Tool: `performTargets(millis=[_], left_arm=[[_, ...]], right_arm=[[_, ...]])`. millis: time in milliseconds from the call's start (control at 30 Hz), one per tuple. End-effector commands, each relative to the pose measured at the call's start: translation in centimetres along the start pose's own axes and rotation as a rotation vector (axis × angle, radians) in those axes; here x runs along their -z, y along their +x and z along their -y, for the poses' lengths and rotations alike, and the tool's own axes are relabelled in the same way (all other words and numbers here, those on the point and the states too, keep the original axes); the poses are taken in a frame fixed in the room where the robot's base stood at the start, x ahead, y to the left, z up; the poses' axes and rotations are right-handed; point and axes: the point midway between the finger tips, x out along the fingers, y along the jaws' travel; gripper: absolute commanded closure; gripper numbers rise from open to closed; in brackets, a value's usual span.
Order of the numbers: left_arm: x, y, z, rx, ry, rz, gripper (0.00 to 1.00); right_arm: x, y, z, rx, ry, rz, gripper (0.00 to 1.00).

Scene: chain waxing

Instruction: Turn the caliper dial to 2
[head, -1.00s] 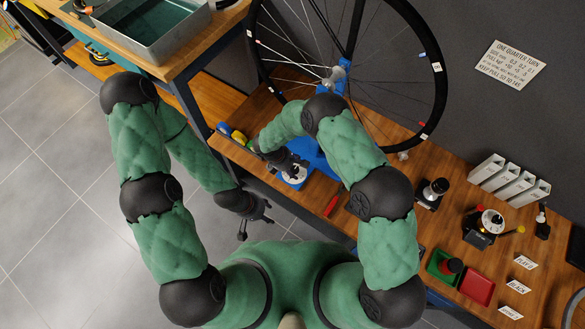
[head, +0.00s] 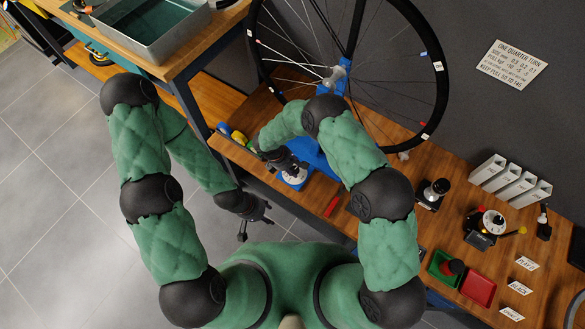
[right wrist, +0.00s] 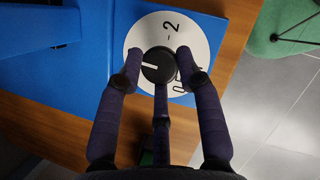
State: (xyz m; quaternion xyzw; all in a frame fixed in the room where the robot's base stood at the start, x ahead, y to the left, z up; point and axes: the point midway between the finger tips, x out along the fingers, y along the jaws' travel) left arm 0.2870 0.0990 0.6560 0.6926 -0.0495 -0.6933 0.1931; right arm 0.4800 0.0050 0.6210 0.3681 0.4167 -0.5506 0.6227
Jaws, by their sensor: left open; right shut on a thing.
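The caliper dial is a white disc (right wrist: 137,40) on a blue base, with a black knob (right wrist: 158,64) at its centre. In the right wrist view a "2" with a dash is printed above and right of the knob, and a partly covered "0" below right. The knob's white pointer line points left, away from the 2. My right gripper (right wrist: 160,68) is shut on the knob, one finger on each side. In the head view the dial (head: 294,178) shows beneath my right gripper (head: 289,166). My left gripper (head: 255,218) hangs open and empty, below and left of the dial.
The blue stand (head: 322,163) carries a spoked wheel (head: 436,100) behind the dial. A red object (head: 331,206) lies right of the dial on the wooden bench (head: 385,150). Another dial device (head: 487,226) and green and red trays (head: 478,290) stand further right.

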Motion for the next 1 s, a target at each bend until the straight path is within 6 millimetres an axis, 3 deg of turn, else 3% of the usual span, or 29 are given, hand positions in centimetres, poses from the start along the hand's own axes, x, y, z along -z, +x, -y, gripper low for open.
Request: performTargets(millis=[500, 1000], left_arm=[[0.1, 3.2, 1.1, 0.0, 0.0, 0.0, 0.5], [0.2, 5.0, 1.8, 0.0, 0.0, 0.0, 0.5]], right_arm=[[-0.1, 0.3, -0.5, 0.166, 0.405, 0.002, 0.97], [-0.5, 0.3, -0.7, 0.35, 0.843, 0.004, 0.97]])
